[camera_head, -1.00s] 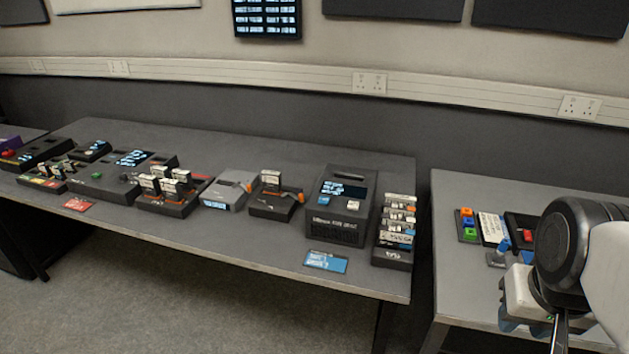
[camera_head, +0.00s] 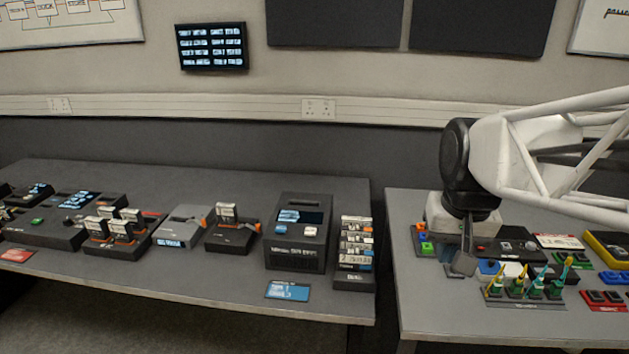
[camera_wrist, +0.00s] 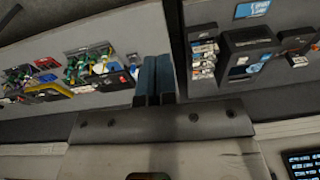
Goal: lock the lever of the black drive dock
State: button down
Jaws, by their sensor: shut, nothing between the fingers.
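A black drive dock (camera_head: 230,238) sits on the long grey table, left of the large black drive unit. A cartridge with a pale label (camera_head: 226,212) stands upright in it. An orange lever (camera_head: 253,224) shows at its right side; its exact angle is too small to tell. In the wrist view a dark dock with orange (camera_wrist: 296,42) is at the right edge, partly cut off. My gripper (camera_head: 460,268) is shut and empty, pointing down over the right-hand table, well right of the dock. Its dark blue fingers (camera_wrist: 155,82) are together in the wrist view.
A grey dock (camera_head: 184,227) stands left of the black one. The large black drive unit (camera_head: 298,235) and a cartridge rack (camera_head: 355,252) stand to its right. A blue card (camera_head: 288,291) lies in front. A gap separates the tables. Upright tools (camera_head: 528,288) stand near my gripper.

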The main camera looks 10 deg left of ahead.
jog(key=w+a+g, duration=0.1)
jog(key=w+a, duration=0.5)
jog(key=w, duration=0.4)
jog(key=w+a+g, duration=0.1)
jog(key=w+a, duration=0.6)
jog(key=w, duration=0.4)
jog(key=w+a+g, duration=0.1)
jog(key=w+a, duration=0.5)
jog(key=w, duration=0.4)
jog(key=w+a+f+g, duration=0.1)
jog(key=w+a+f, duration=0.5)
jog(key=a, duration=0.3)
jog(key=w+a+f+g, duration=0.1)
jog(key=w+a+f, duration=0.4)
jog(key=a+f, duration=0.2)
jog(key=w+a+f+g, duration=0.1)
jog(key=w+a+f, duration=0.5)
jog(key=a, duration=0.5)
jog(key=shift+w+f, duration=0.3)
jog(key=shift+w, duration=0.05)
jog(key=shift+x, duration=5)
